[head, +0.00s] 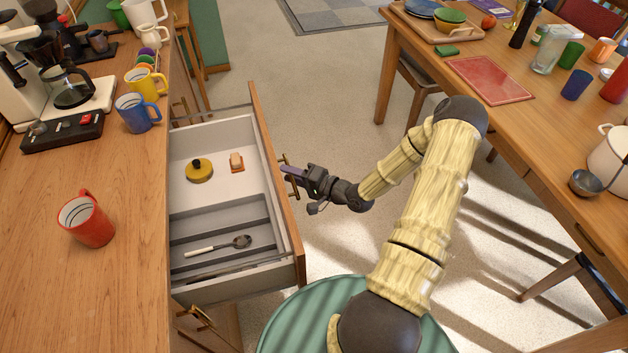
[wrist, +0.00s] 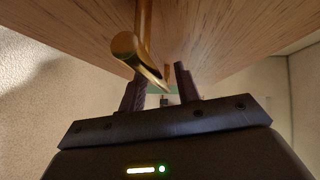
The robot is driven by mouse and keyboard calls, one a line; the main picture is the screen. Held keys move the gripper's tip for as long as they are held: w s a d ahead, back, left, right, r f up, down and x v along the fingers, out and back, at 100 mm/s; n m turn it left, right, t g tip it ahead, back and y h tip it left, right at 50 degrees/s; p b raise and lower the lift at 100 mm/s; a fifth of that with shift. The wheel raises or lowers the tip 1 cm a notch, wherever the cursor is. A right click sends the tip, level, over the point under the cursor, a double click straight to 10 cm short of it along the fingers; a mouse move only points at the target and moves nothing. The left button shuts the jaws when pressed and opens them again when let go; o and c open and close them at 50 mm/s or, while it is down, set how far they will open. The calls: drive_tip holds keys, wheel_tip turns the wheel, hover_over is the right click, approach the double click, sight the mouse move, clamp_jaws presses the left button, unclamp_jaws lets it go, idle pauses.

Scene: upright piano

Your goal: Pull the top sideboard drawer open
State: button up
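The top sideboard drawer (head: 279,184) stands pulled well out, its inside in full view in the head view. Its gold bar handle (head: 293,180) is on the wooden front; the handle (wrist: 140,62) also shows close up in the wrist view. My gripper (head: 291,174) is right at the handle, outside the drawer front. In the wrist view my gripper's two dark fingers (wrist: 160,92) stand apart, with the gold bar crossing near the left finger and a gap towards the right one. Firm contact with the bar cannot be made out.
The drawer holds a yellow lidded pot (head: 199,171), a small orange-and-cream item (head: 237,162) and a spoon (head: 220,245) in a grey tray. A red mug (head: 86,220) stands on the sideboard top (head: 80,290). Open floor lies between drawer and dining table (head: 420,65).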

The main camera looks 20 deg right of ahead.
drive_tip(key=v, duration=1.7)
drive_tip(key=shift+p, duration=0.3)
drive_tip(key=shift+w+d+f, duration=0.1)
drive_tip(key=shift+w, duration=0.05)
